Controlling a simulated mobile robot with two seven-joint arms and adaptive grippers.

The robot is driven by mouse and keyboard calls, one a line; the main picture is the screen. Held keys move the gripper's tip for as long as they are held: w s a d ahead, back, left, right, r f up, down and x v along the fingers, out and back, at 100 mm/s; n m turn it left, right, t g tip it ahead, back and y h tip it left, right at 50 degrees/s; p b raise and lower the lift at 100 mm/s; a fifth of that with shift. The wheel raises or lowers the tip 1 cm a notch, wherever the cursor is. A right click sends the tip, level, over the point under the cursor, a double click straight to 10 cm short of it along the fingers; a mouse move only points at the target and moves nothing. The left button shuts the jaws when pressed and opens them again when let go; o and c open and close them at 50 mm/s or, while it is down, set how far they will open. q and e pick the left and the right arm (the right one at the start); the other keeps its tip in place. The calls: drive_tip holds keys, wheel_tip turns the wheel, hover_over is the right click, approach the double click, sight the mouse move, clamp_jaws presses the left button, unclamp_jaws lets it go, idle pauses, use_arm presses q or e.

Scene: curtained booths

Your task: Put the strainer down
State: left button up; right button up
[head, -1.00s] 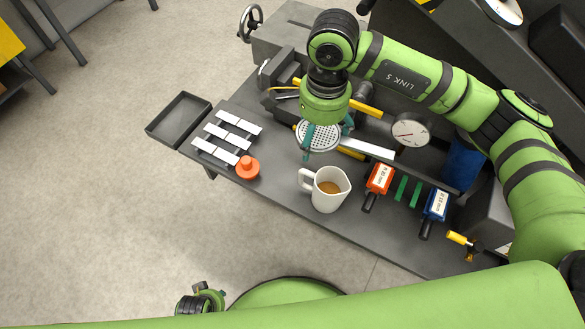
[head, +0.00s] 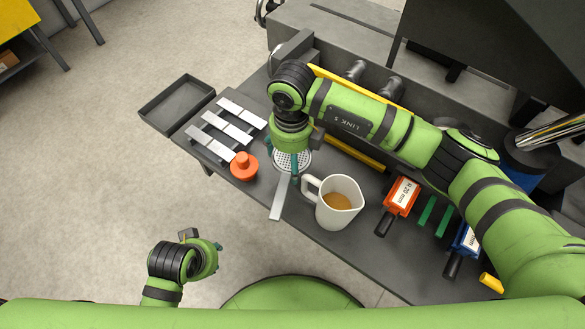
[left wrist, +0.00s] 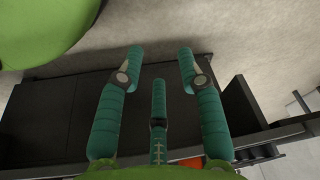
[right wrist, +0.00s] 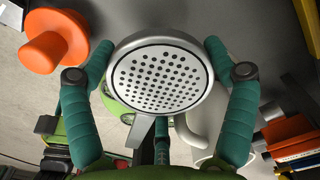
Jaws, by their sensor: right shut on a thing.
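The strainer is a round silver disc (right wrist: 160,78) with many small holes. It fills the space between the fingers of my right gripper (right wrist: 158,52), which is shut on it. In the head view the strainer (head: 306,160) is over the table, between the orange knob and the white jug. Its flat handle (head: 279,199) points toward the table's front edge. My right gripper (head: 293,166) partly hides the disc. I cannot tell whether the strainer touches the table. My left gripper (head: 216,246) is away from the table, over the floor. Its fingers are apart and empty in the left wrist view (left wrist: 160,62).
The white jug (head: 331,212) with brown liquid stands close right of the strainer. The orange knob (head: 243,167) is close left, beside several pale metal strips (head: 227,121). A dark tray (head: 176,103) is at the far left. Orange (head: 399,195) and blue (head: 467,240) labelled tools lie right.

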wheel_tip(320, 180, down, 4)
drive_tip(key=shift+f+b, duration=0.1)
drive_tip(key=shift+b, duration=0.3)
use_arm(q)
drive_tip(key=shift+v, duration=1.25)
use_arm(e)
drive_tip(key=shift+f, duration=0.15)
use_arm(q)
drive_tip(key=shift+w+r, duration=0.15)
drive_tip(key=shift+w, duration=0.05)
use_arm(e)
drive_tip(key=shift+f, duration=0.1)
drive_tip(key=o, duration=1)
use_arm(q)
drive_tip(key=shift+r, duration=0.2)
wheel_tip(320, 180, down, 7)
drive_tip(key=p, duration=0.2)
drive_tip(key=shift+r, duration=0.25)
use_arm(e)
wheel_tip(320, 180, up, 12)
drive_tip(key=shift+r, duration=0.15)
use_arm(q)
drive_tip(key=shift+w, duration=0.1)
